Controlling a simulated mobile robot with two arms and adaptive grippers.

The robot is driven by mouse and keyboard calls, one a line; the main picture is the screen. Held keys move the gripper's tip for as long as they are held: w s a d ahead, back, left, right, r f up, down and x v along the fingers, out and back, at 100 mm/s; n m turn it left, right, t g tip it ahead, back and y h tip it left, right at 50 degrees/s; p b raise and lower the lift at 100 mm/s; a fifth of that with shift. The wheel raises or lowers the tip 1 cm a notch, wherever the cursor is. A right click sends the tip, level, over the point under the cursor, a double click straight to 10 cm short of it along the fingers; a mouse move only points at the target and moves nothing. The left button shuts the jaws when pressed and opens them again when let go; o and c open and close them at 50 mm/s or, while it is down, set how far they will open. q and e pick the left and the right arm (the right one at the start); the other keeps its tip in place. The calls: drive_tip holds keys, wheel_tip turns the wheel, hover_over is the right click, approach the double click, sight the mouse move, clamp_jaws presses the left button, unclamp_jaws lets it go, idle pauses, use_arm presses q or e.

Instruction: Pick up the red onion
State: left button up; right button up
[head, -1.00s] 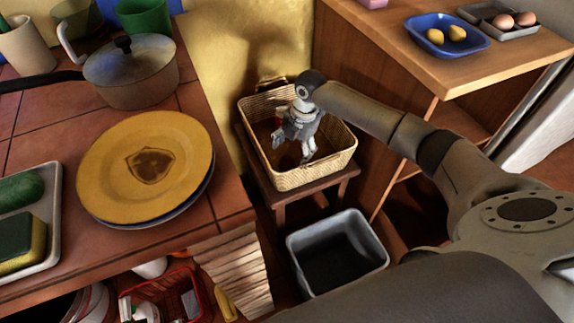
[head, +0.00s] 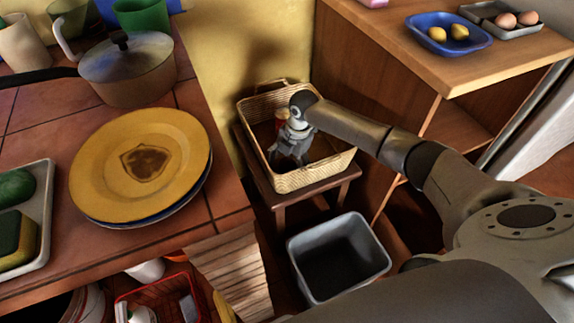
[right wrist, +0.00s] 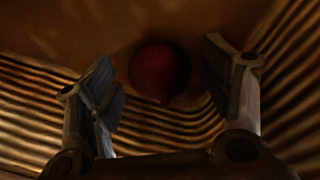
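The red onion (right wrist: 160,72) is a dark red round thing in the right wrist view, lying in the wicker basket (head: 318,177) near its ribbed inner wall. In the head view I cannot make the onion out clearly; the gripper and the basket hide it. My right gripper (head: 287,160) reaches down into the basket. In the right wrist view, its two fingers (right wrist: 165,95) are spread wide, with the onion beyond and between them, and nothing is gripped. My left gripper is not in view.
The basket stands on a small wooden stool (head: 290,199) beside the tiled counter (head: 120,240) and yellow wall. A grey bin (head: 375,262) is on the floor in front. A wooden shelf unit (head: 400,60) stands at the right.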

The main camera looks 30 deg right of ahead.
drive_tip(key=c, duration=1)
